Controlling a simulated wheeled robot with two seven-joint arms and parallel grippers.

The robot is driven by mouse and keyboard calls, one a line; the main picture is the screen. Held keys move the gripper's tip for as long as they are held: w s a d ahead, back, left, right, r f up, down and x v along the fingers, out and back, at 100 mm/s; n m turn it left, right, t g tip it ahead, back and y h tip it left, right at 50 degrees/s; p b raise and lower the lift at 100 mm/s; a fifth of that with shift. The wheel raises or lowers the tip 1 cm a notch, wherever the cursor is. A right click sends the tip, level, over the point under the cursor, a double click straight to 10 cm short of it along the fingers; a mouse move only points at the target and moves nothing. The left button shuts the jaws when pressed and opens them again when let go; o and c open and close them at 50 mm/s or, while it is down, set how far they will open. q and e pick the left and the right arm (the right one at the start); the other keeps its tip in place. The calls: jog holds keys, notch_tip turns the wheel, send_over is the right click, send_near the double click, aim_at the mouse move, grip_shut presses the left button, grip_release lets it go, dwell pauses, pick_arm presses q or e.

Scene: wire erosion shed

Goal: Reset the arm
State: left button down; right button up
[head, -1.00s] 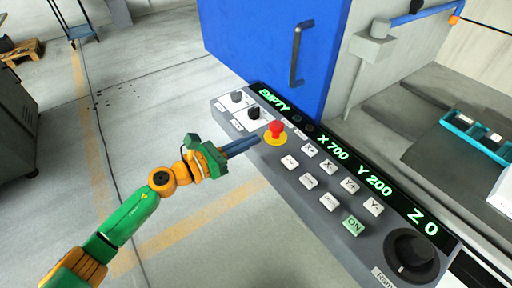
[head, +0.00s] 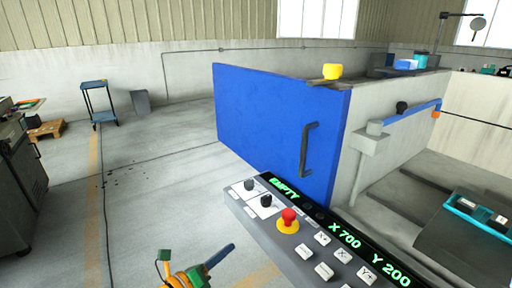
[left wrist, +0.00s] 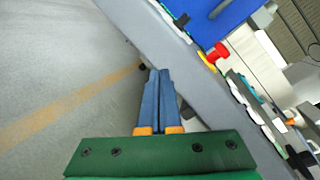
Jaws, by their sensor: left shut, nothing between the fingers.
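My left gripper (head: 222,256) is at the bottom of the head view, left of the control panel (head: 240,207) and apart from it. Its blue fingers are together with nothing between them, and they also show in the left wrist view (left wrist: 160,100). The panel carries a red emergency button on a yellow base (head: 288,220), dark knobs and several white keys. Its display reads EMPTY, X 700, Y 200. The red button also shows in the left wrist view (left wrist: 217,52). My right gripper is in neither view.
A blue door (head: 265,130) with a dark handle (head: 308,150) stands behind the panel. A teal tray (head: 480,213) lies in the machine at right. A grey cabinet (head: 20,190), a small cart (head: 98,100) and a pallet (head: 46,130) are at left.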

pick_arm(q)
jog(key=s+a+f+n+g+y+p, duration=0.2)
jog(key=s+a+f+n+y, duration=0.25)
jog(key=s+f+n, duration=0.4)
jog(key=s+a+f+n+g+y+p, duration=0.2)
jog(key=s+a+f+n+y, duration=0.3)
jog(key=f+n, duration=0.7)
jog(key=s+f+n+g, duration=0.2)
jog(key=s+f+n, duration=0.1)
jog(key=s, duration=0.6)
jog(key=s+f+n+g+p, duration=0.1)
jog(key=s+f+n+g, duration=0.1)
jog(key=s, duration=0.8)
jog(key=s+f+n+g+p, duration=0.1)
jog(key=s+f+n+g, duration=0.2)
jog(key=s+n, duration=0.3)
jog(key=s+g, duration=0.1)
jog(key=s, duration=0.3)
jog(key=shift+s+f+y, duration=0.15)
jog(key=shift+f+y, duration=0.15)
jog(key=shift+y, duration=0.05)
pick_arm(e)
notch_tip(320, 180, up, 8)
